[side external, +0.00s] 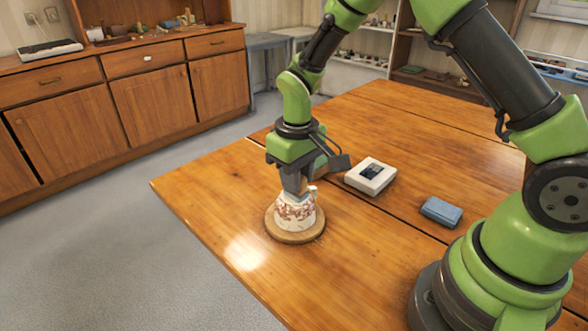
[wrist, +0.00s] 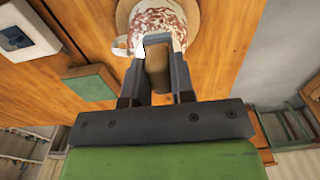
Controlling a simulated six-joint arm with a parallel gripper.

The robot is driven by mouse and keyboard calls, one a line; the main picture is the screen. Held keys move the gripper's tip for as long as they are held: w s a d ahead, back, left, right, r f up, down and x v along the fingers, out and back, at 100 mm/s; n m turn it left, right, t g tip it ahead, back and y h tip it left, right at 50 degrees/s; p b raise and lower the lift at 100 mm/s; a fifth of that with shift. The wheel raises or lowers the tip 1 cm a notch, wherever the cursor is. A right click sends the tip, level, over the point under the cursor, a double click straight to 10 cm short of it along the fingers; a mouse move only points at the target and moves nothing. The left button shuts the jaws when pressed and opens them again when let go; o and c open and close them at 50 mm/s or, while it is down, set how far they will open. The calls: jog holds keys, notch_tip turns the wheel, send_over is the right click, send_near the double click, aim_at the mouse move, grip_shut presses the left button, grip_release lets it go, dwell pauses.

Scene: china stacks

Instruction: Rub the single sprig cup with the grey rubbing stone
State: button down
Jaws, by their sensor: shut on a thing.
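A white cup with a red-brown sprig pattern (side external: 296,213) stands on a round wooden board (side external: 292,237) near the table's edge. It also shows at the top of the wrist view (wrist: 158,24), with its handle on the left there. My gripper (side external: 294,192) points down right over the cup. In the wrist view, my gripper (wrist: 158,65) is shut on a small block, the rubbing stone (wrist: 158,72), which looks brownish there. The stone is at the cup; whether they touch I cannot tell. The fingers hide part of both.
A white box with a dark panel (side external: 370,176) and a blue block (side external: 441,212) lie on the table (side external: 360,265) to the right. A green-topped block (wrist: 90,85) lies beside my gripper in the wrist view. The table's front is clear.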

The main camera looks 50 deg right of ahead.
jog(key=shift+s+a, duration=0.2)
jog(key=shift+s, duration=0.2)
jog(key=shift+r, duration=3)
jog(key=c, duration=1.5)
grip_release()
jog(key=shift+c, duration=0.2)
grip_shut()
jog(key=shift+f, duration=2.5)
